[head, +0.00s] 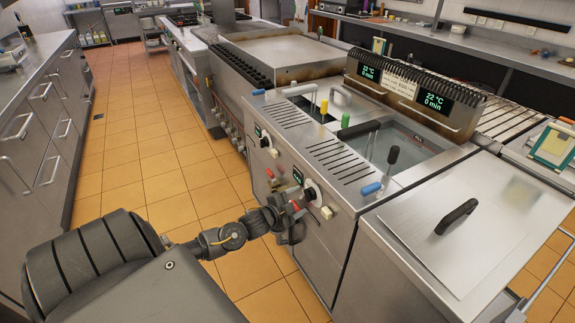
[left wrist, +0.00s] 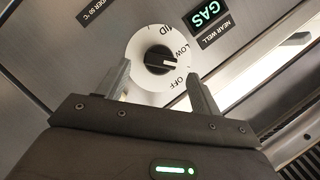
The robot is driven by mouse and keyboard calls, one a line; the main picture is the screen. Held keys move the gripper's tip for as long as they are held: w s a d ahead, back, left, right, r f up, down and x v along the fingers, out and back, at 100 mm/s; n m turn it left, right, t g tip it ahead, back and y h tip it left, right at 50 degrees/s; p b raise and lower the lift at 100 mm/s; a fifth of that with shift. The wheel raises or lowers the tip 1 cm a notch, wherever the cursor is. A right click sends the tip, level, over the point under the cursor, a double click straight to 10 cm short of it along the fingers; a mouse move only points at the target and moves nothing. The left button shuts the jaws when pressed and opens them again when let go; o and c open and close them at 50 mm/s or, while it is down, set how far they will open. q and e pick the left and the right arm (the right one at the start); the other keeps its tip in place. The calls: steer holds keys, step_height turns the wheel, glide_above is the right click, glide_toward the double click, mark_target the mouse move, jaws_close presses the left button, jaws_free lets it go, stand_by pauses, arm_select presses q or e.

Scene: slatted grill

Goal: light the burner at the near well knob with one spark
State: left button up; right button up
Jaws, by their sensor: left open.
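The near well knob (head: 311,194) is on the fryer's front panel in the head view. In the left wrist view the knob (left wrist: 158,60) is a black grip on a white dial marked MID, LOW and OFF. Its white mark points right, between LOW and OFF. A lit green GAS display (left wrist: 207,14) and a NEAR WELL label (left wrist: 216,38) sit beside it. My left gripper (head: 293,214) is open just in front of the panel; in the wrist view its fingers (left wrist: 158,70) are on either side of the dial, apart from the grip. Whether they touch the panel is unclear. My right gripper is not seen.
Another knob (head: 264,139) and red handles are further left on the panel. A white button (head: 326,212) is close to the near knob. A steel lid (head: 465,230) lies right. The tiled floor (head: 160,170) is clear.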

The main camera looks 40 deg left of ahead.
arm_select(q)
steer(key=v, duration=0.6)
steer(key=shift+s, duration=0.15)
stand_by(0.3)
